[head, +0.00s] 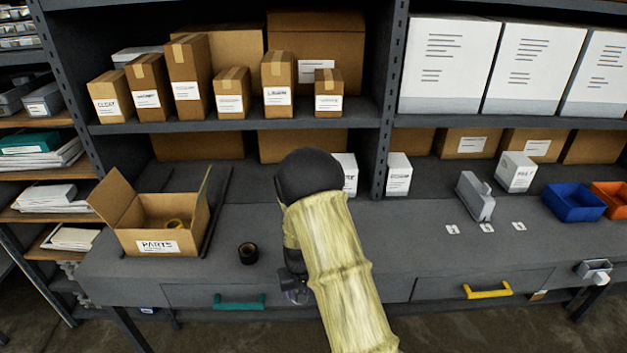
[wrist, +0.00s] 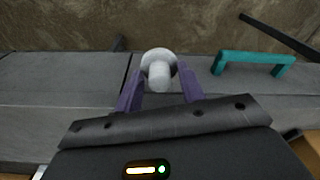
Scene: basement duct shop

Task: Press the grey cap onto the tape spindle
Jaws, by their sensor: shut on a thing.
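My gripper (head: 296,292) is at the bench's front edge, below my bent arm, which hides part of it in the head view. In the wrist view its two purple fingers (wrist: 160,90) are shut on a pale grey cap (wrist: 158,63) with a round disc and a short stem. A grey dispenser-like holder (head: 475,197) stands upright on the bench to the right, well apart from my gripper. I cannot make out a spindle on it.
An open parts box (head: 157,242) stands on the left of the bench. Small white labels (head: 487,228), a white carton (head: 516,172), and blue (head: 574,202) and orange bins (head: 612,198) are at right. The drawers have teal (head: 239,301) and yellow handles (head: 487,290).

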